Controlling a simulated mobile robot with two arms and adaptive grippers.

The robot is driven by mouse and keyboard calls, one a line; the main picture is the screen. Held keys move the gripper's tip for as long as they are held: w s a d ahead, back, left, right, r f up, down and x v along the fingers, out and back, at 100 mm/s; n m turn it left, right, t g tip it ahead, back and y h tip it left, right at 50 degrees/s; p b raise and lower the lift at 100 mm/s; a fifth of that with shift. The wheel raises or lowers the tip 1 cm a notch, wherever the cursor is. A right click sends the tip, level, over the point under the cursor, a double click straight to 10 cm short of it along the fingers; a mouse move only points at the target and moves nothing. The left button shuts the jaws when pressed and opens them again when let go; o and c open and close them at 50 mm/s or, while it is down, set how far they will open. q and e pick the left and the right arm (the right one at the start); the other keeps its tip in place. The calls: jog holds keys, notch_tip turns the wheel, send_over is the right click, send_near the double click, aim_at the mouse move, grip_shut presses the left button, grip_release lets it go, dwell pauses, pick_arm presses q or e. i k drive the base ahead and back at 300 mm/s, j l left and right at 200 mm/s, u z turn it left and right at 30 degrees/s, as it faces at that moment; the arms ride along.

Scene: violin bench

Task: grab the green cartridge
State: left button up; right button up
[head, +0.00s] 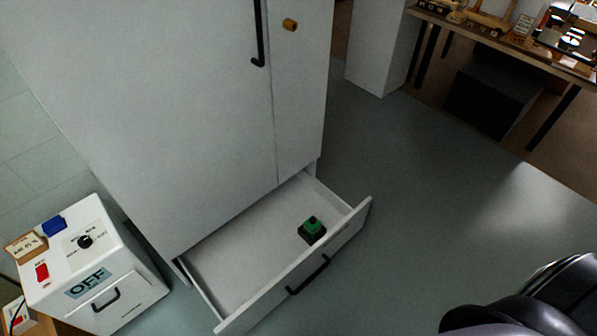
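The green cartridge (312,226), a small block with a green top and a dark lower part, sits in the open bottom drawer (229,276) of the tall white cabinet (160,95). It is near the drawer's front panel, towards its right end. Neither of my grippers is in view. A dark rounded part of my own body shows at the lower right corner, well apart from the drawer.
The drawer front with its black handle (307,275) juts out over the floor. A white box marked OFF (135,285) stands at the lower left. A cluttered workbench (500,42) is at the top right. The grey floor (430,190) between is clear.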

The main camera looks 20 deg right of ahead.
aim_at(312, 226)
jog(key=k+l+z, duration=0.25)
jog(key=l, duration=0.3)
jog(key=i+z, duration=0.25)
jog(key=z, duration=0.25)
jog(key=i+j+z, duration=0.2)
jog(key=z, duration=0.3)
